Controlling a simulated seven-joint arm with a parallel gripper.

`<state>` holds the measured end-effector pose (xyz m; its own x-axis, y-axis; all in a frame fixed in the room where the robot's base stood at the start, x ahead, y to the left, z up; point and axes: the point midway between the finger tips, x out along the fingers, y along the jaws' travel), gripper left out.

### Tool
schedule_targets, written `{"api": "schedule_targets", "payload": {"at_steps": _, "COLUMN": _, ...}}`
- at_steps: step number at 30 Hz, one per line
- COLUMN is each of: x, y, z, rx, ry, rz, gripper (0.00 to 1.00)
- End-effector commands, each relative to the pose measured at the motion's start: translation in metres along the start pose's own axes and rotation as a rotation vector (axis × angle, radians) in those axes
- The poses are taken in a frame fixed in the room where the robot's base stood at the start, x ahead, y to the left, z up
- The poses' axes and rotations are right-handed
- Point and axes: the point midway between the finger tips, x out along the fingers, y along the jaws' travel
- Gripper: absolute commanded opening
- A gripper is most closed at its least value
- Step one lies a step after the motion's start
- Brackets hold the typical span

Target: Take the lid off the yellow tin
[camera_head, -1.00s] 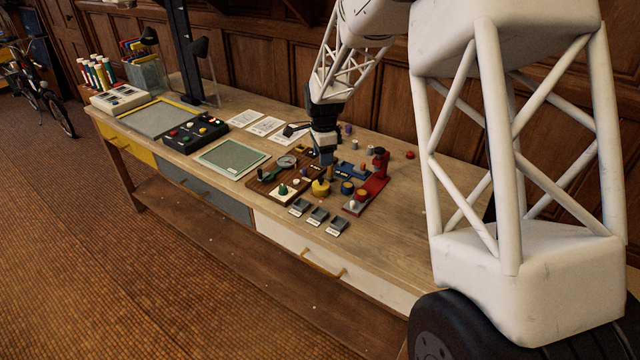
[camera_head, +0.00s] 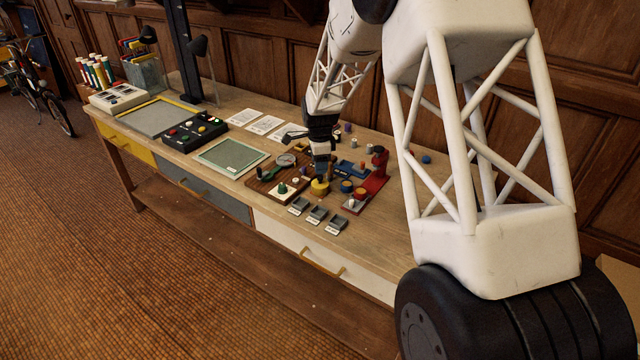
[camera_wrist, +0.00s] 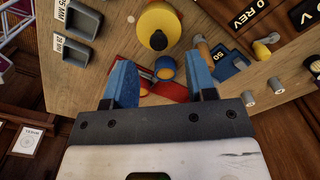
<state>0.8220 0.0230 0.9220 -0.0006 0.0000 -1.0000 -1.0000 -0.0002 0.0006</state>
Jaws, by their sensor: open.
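The yellow tin (camera_head: 320,189) stands on the bench near the front edge. In the wrist view the yellow tin (camera_wrist: 158,18) is at the top middle, seen from above, with a dark round knob (camera_wrist: 158,40) on its lid. The lid appears to be on the tin. My gripper (camera_head: 320,178) is just above the tin in the head view. In the wrist view my gripper (camera_wrist: 160,68) has its blue fingers spread wide, with nothing held; the tin lies beyond the fingertips.
Small grey trays (camera_head: 318,214) line the front. A wooden board with tools (camera_head: 266,186) is on the left.

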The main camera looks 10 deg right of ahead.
Motion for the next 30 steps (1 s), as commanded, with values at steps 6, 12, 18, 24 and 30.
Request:
{"api": "schedule_targets", "payload": {"at_steps": 6, "x": 0.006, "y": 0.0, "z": 0.0, "rx": 0.0, "ry": 0.0, "rz": -0.001, "gripper": 0.51}}
{"api": "schedule_targets", "payload": {"at_steps": 12, "x": 0.006, "y": 0.0, "z": 0.0, "rx": 0.0, "ry": 0.0, "rz": 0.0, "gripper": 0.51}}
{"api": "schedule_targets", "payload": {"at_steps": 18, "x": 0.015, "y": 0.001, "z": 0.0, "rx": 0.0, "ry": 0.0, "rz": 0.0, "gripper": 0.51}}
{"api": "schedule_targets", "payload": {"at_steps": 24, "x": 0.038, "y": 0.002, "z": -0.001, "rx": 0.0, "ry": 0.0, "rz": 0.001, "gripper": 0.51}}
{"api": "schedule_targets", "payload": {"at_steps": 30, "x": 0.055, "y": 0.002, "z": -0.001, "rx": 0.0, "ry": 0.0, "rz": 0.0, "gripper": 0.51}}
